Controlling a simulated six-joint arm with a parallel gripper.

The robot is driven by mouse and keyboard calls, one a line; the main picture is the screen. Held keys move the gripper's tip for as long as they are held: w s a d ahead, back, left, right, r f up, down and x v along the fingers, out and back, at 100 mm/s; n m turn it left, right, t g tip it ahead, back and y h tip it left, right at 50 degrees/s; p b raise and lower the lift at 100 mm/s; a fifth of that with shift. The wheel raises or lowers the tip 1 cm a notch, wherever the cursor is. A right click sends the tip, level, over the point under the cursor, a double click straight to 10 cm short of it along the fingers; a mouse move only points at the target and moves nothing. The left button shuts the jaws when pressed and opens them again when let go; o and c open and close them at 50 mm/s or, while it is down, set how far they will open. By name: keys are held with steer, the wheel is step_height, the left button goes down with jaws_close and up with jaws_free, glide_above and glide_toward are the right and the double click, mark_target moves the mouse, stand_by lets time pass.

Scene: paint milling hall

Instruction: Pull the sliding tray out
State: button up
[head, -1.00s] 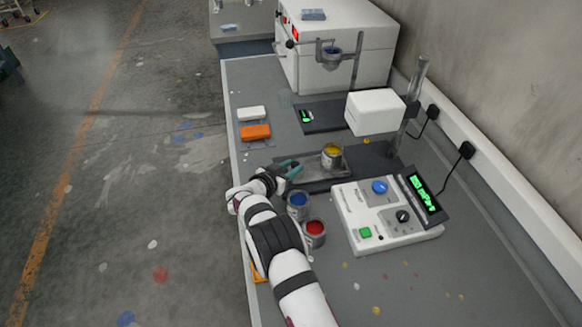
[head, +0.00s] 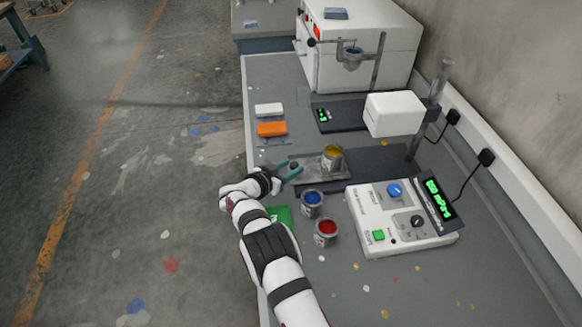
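The sliding tray (head: 310,172) is a flat grey plate that sticks out to the left of a dark base (head: 378,163). A metal can of yellow paint (head: 333,158) stands upright on it, to the left of the white measuring head (head: 393,114). My gripper (head: 292,171) is at the tray's left end, with its teal fingers some way apart on either side of that end. A small dark part shows between them. The picture is too small to tell whether the fingers press on it.
Cans of blue paint (head: 312,203) and red paint (head: 326,232) stand close to my arm, in front of the tray. A white control box (head: 400,215) stands to the right. Orange (head: 272,129) and white (head: 268,110) blocks lie behind my gripper. The bench's left edge is near.

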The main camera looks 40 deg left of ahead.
steer(key=shift+o, duration=0.9)
steer(key=v, duration=1.5)
steer(key=shift+s, duration=0.4)
steer(key=shift+r, duration=0.1)
